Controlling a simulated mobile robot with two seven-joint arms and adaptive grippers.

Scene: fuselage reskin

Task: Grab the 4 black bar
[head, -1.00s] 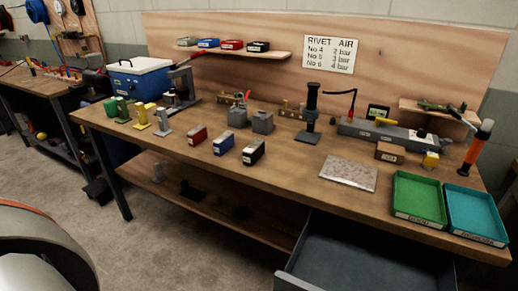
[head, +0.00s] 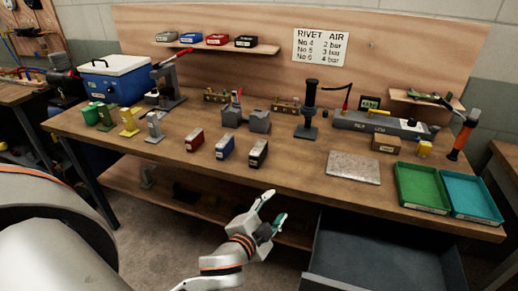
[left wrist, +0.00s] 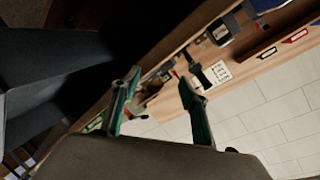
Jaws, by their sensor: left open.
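A black box (head: 257,153) with a white label stands upright on the workbench, right of a blue box (head: 225,146) and a red box (head: 194,139). Another black box (head: 246,41) lies on the upper shelf. The wall sign (head: 319,46) reads RIVET AIR, with lines for 2, 3 and 4 bar. My left gripper (head: 275,206) is open and empty, in front of the bench's front edge and apart from the boxes. Its two green fingers show spread in the left wrist view (left wrist: 160,82). My right gripper is not in view.
The workbench (head: 290,178) has an open drawer (head: 385,258) below its right part. A metal plate (head: 354,167), a green tray (head: 421,186) and a teal tray (head: 470,195) lie at the right. Bench top around the black box is fairly clear.

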